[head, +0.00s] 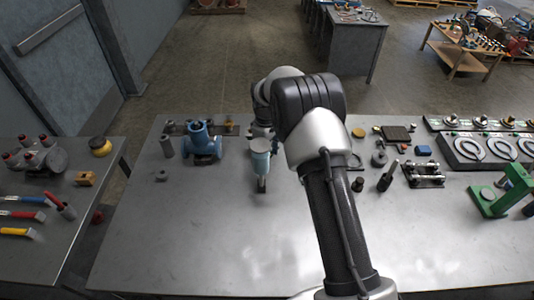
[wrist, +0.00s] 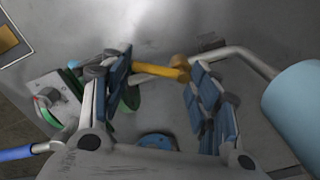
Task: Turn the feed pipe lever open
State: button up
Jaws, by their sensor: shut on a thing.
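In the wrist view my gripper (wrist: 160,72) has its blue-padded fingers on both sides of a yellow lever (wrist: 155,70). The gripper is shut on this lever, whose right end has a thicker yellow knob. A grey bent pipe (wrist: 240,52) runs from behind the right finger toward a pale blue cylinder (wrist: 297,105). In the head view my arm hides the lever, and the fingers cannot be made out.
A blue valve body (head: 202,143) stands at the table's back left. Small dark parts, a green press (head: 495,193) and a gauge panel (head: 485,150) occupy the right. A side table (head: 45,245) with tools is at left. The metal table's (head: 200,245) front is clear.

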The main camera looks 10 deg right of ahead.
jog(key=shift+o, duration=0.2)
jog(key=n, duration=0.4)
jog(key=shift+w+a+n+p, duration=0.2)
jog(key=shift+w+n+p, duration=0.1)
jog(key=shift+w+p, duration=0.1)
jog(key=shift+a+r, duration=0.1)
jog(key=shift+w+a+r, duration=0.1)
jog(key=shift+w+a, duration=0.1)
jog(key=shift+a, duration=0.05)
dwell(0.5)
jog(key=o, duration=0.7)
jog(key=shift+c, duration=0.2)
jog(key=shift+o, duration=1.3)
jog(key=shift+w+a, duration=0.15)
jog(key=shift+o, duration=0.2)
jog(key=shift+s+d+f, duration=0.2)
jog(key=shift+d, duration=0.1)
notch_tip(320, 180, up, 8)
